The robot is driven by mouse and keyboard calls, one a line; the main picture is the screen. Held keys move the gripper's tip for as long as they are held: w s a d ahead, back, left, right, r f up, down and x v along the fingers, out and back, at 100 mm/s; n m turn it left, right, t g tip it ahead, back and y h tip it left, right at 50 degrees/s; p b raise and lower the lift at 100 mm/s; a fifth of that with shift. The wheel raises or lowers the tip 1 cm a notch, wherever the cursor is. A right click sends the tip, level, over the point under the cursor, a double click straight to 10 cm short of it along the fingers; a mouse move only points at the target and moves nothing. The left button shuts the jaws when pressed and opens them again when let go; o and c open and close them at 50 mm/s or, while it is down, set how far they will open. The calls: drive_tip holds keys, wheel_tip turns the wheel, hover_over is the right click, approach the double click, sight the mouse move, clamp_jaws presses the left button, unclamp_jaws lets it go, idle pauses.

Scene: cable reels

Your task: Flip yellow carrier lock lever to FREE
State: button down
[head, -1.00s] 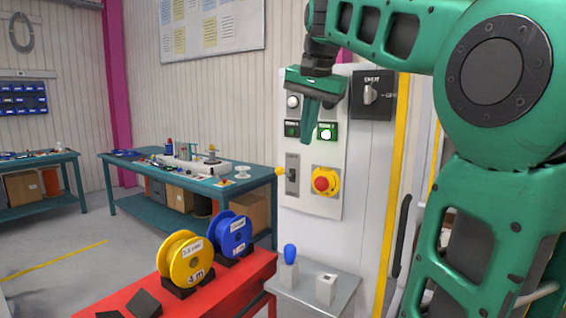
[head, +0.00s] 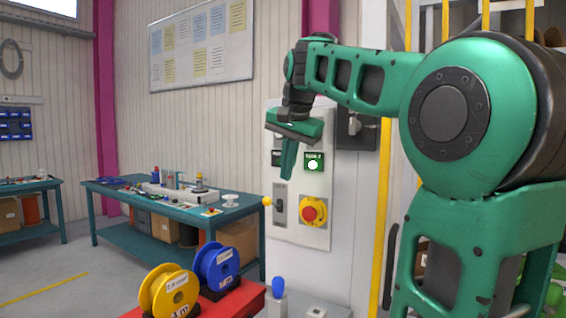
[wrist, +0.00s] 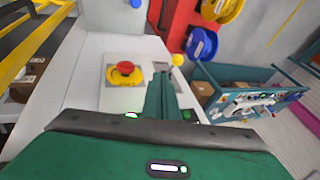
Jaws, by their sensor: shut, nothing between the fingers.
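The yellow ball knob (head: 267,202) of the lock lever sticks out at the left of a grey slotted plate (head: 280,204) on the white control panel. The knob also shows in the wrist view (wrist: 178,60), just beyond my fingertips. My gripper (head: 287,177) is shut and empty, pointing down in front of the panel, above the lever plate. In the wrist view its green fingers (wrist: 160,78) are together and hide part of the panel, including the lever plate. I cannot read any lever marking.
A red emergency stop (head: 313,211) on a yellow base sits right of the lever. A lit green button (head: 313,163) is above it, and a dark rotary switch (head: 356,127) is at upper right. Yellow (head: 168,290) and blue (head: 217,264) reels stand on a red surface below left.

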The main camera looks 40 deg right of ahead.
approach(272, 204)
wheel_tip(272, 204, down, 2)
drive_tip(key=s+d, duration=0.1)
drive_tip(key=s, duration=0.1)
drive_tip(key=shift+w+a+f, duration=0.3)
drive_tip(key=shift+w+f, duration=0.2)
drive_tip(key=shift+w, duration=0.2)
drive_tip(key=shift+w+a+f, duration=0.3)
drive_tip(key=shift+w+f, duration=0.2)
drive_tip(key=shift+w, duration=0.2)
